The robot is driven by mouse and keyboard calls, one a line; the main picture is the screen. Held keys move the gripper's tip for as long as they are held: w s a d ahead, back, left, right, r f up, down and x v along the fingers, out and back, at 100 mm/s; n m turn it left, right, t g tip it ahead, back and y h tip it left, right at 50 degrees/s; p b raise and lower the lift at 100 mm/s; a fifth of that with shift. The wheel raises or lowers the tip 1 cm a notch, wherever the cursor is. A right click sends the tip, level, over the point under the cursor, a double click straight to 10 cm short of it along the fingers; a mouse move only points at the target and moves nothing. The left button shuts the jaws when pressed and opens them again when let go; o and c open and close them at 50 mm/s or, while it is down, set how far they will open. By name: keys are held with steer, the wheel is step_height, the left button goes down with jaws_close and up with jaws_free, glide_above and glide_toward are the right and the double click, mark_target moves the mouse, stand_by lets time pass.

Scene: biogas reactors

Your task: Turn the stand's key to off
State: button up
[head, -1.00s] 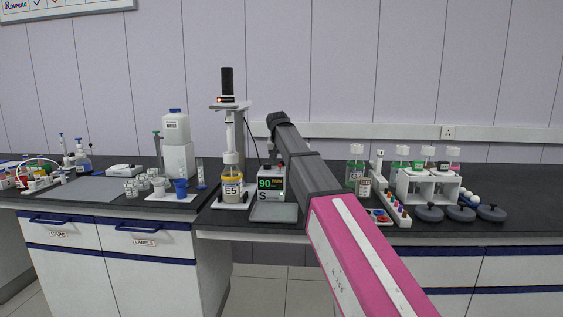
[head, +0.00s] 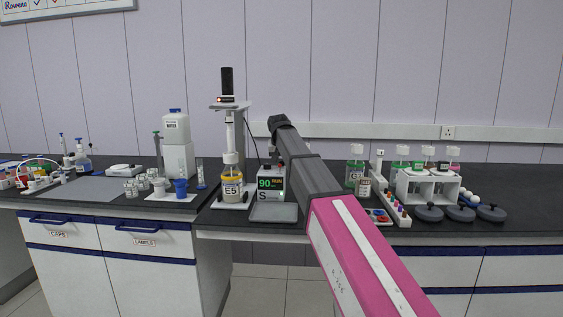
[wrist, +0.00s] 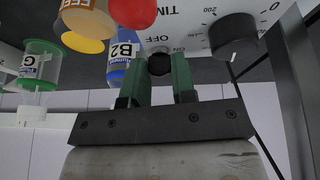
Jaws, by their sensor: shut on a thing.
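In the wrist view my gripper (wrist: 158,82) has its two green fingers on either side of a small black key (wrist: 158,65) on a pale panel (wrist: 185,30). It is shut on the key. The panel carries the words OFF and ON beside the key, and OFF lies just beyond it. The fingers hide part of the key, so I cannot tell exactly where it points. In the head view my own arm hides the gripper and the key.
A black dial (wrist: 233,37) and a red round part (wrist: 133,12) sit close to the fingers. A bottle marked B2 (wrist: 122,55) and a green-capped container (wrist: 40,60) are at left. In the head view, bottle E5 (head: 232,184) stands beside a display box (head: 271,184).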

steer(key=n+y, duration=0.1)
steer(key=n, duration=0.3)
steer(key=shift+d+y, duration=0.15)
steer(key=shift+y, duration=0.25)
steer(key=n, duration=0.2)
steer(key=n+g+y, duration=0.1)
steer(key=n, duration=0.2)
steer(key=shift+w+d+y, duration=0.1)
steer(key=shift+y, duration=0.2)
steer(key=n+g+y, duration=0.1)
steer(key=n, duration=0.3)
steer(key=shift+w, duration=0.1)
steer(key=shift+d+n+g+y, duration=0.15)
steer(key=shift+n+g, duration=0.3)
steer(key=shift+n, duration=0.65)
steer(key=shift+a+n+g+y, duration=0.1)
steer(key=shift+n+g+y, duration=0.25)
steer(key=shift+n, duration=0.75)
steer(key=o, duration=0.9)
steer(key=shift+d+r, duration=0.1)
